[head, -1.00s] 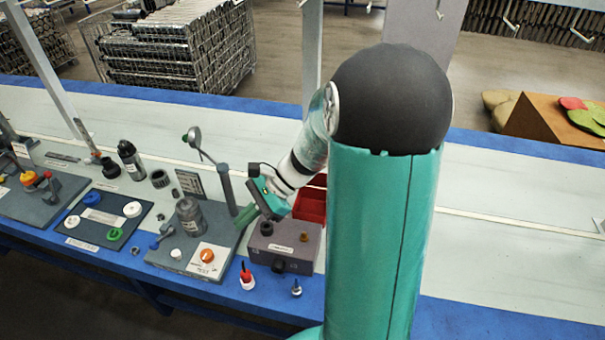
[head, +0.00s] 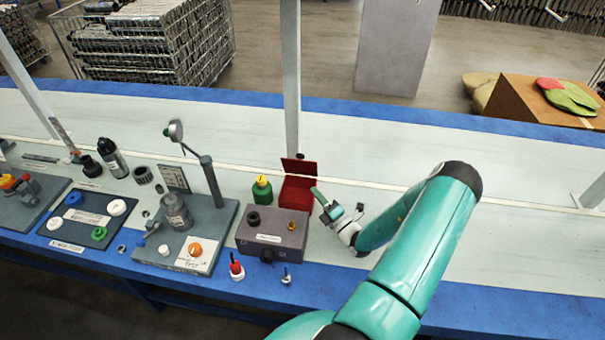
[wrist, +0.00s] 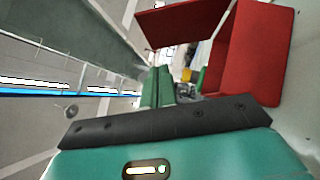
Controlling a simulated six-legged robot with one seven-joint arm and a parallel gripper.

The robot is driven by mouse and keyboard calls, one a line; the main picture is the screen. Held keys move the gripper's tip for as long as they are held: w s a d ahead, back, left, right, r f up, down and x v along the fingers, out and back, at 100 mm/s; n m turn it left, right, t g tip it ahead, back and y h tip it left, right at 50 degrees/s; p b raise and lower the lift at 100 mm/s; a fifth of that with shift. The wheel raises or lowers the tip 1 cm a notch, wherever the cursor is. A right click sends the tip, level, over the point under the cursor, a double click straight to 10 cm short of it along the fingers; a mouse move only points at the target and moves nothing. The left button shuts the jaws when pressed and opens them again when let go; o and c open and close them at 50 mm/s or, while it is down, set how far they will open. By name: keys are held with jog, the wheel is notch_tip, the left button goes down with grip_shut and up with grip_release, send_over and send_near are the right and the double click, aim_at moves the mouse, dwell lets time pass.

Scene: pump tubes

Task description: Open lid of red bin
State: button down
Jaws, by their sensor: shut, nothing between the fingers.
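The red bin (head: 298,194) stands on the bench behind the grey box in the head view. Its lid (head: 299,167) stands raised at the back edge, and the bin's inside shows. In the wrist view the bin (wrist: 265,50) is at the upper right, with the raised lid (wrist: 180,23) to its left. My gripper (head: 316,193) is just right of the bin in the head view, apart from the lid. Its green fingers (wrist: 157,88) are together and empty in the wrist view. Whether the fingers touch the bin's side cannot be told.
A grey box (head: 272,237) with knobs stands in front of the bin. A green bottle with yellow cap (head: 262,189) is left of it. A grey fixture with a post (head: 210,185) stands further left. The bench right of my arm is clear (head: 520,240).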

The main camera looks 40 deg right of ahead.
aim_at(305, 165)
jog(key=shift+m+h, duration=0.3)
jog(key=shift+m, duration=0.1)
jog(key=x, duration=0.9)
jog(key=shift+w+d+f, duration=0.2)
jog(key=shift+w+d, duration=0.05)
jog(key=shift+d, duration=0.15)
jog(key=shift+w+d+r+m+g+h, duration=0.3)
jog(key=shift+w+d+r+m+g, duration=0.4)
jog(key=shift+m+g, duration=0.25)
jog(key=shift+w+d+r, duration=0.2)
jog(key=shift+d, duration=0.25)
jog(key=shift+s, duration=0.1)
